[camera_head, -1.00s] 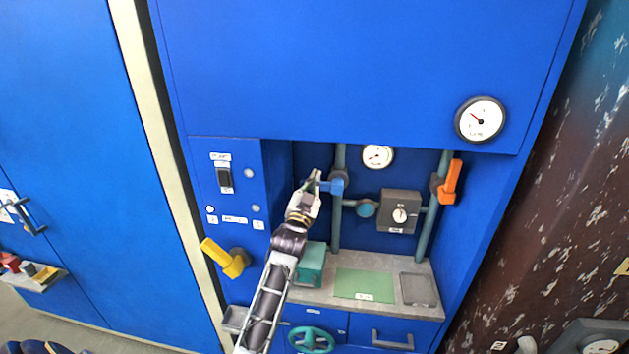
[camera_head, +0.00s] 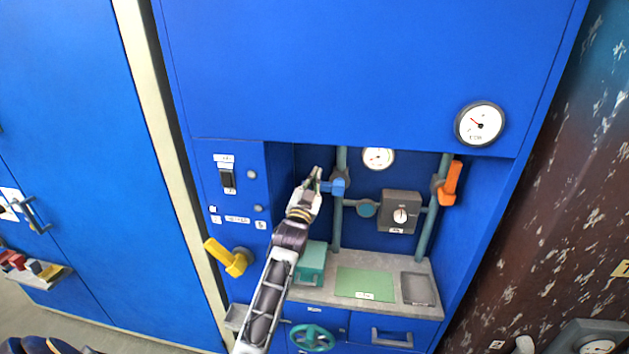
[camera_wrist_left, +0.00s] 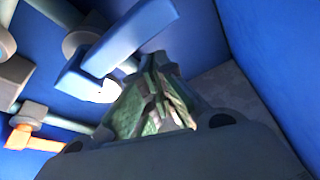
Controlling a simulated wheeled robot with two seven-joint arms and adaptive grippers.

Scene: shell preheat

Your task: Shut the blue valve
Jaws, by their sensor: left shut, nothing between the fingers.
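The blue valve (camera_head: 335,187) sits on the left vertical pipe inside the recess of the blue cabinet. Its lever points left, sideways across the pipe, toward my gripper. In the left wrist view the blue lever (camera_wrist_left: 130,38) crosses the upper middle, just beyond the fingers. My left gripper (camera_head: 316,178) is shut with nothing between its fingers, close to the left end of the lever. Its fingers (camera_wrist_left: 165,95) show in the left wrist view beside the lever; I cannot tell whether they touch it. My right gripper is not in view.
An orange valve handle (camera_head: 451,182) stands on the right pipe. A grey box with a dial (camera_head: 401,211) sits between the pipes. A yellow handle (camera_head: 226,257) projects at the left. A teal box (camera_head: 312,262) and green mat (camera_head: 365,284) lie on the shelf below.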

